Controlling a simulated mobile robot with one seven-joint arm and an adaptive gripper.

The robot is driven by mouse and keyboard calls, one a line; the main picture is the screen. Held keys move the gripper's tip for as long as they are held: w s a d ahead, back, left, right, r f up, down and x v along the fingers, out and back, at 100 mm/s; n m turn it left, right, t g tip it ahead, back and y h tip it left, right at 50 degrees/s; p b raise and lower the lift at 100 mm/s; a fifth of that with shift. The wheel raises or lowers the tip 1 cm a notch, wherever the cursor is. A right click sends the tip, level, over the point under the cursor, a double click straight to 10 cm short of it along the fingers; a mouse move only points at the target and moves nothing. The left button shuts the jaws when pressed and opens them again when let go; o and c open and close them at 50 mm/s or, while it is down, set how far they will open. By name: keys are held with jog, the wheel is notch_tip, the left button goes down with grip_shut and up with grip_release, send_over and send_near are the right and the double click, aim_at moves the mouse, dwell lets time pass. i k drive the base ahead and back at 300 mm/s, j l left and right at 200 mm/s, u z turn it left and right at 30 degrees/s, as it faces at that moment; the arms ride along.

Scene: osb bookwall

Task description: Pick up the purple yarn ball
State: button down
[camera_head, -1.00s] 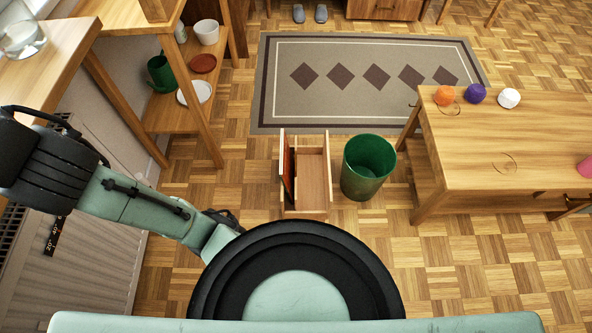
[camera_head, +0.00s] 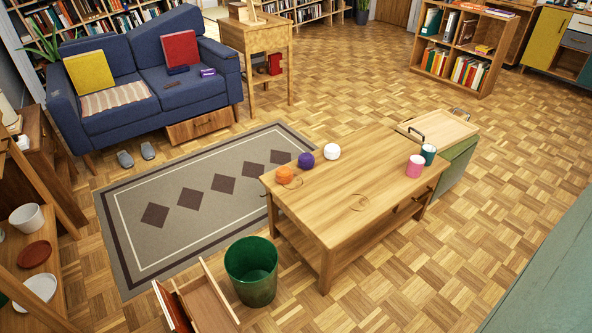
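The purple yarn ball (camera_head: 306,160) sits on the wooden coffee table (camera_head: 350,215), near its far left end. An orange ball (camera_head: 284,175) is to its left and a white ball (camera_head: 332,151) to its right, both close by. My gripper is not in view. A pale green surface fills the lower right corner; I cannot tell whether it is part of me.
A green bin (camera_head: 252,272) and an open wooden box (camera_head: 200,303) stand on the floor before the table. A blue sofa (camera_head: 140,70) stands behind the rug (camera_head: 125,200). Floor to the right is clear.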

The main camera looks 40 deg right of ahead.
aim_at(306, 160)
jog(key=i+l+u, duration=0.1)
jog(key=l, duration=0.75)
jog(key=i+l, duration=0.2)
jog(key=l, duration=0.7)
jog(key=i+l+u, duration=0.15)
jog(key=l, duration=0.75)
jog(key=i+l, duration=0.1)
jog(key=l, duration=0.8)
jog(key=i+l+u, duration=0.15)
jog(key=l, duration=0.75)
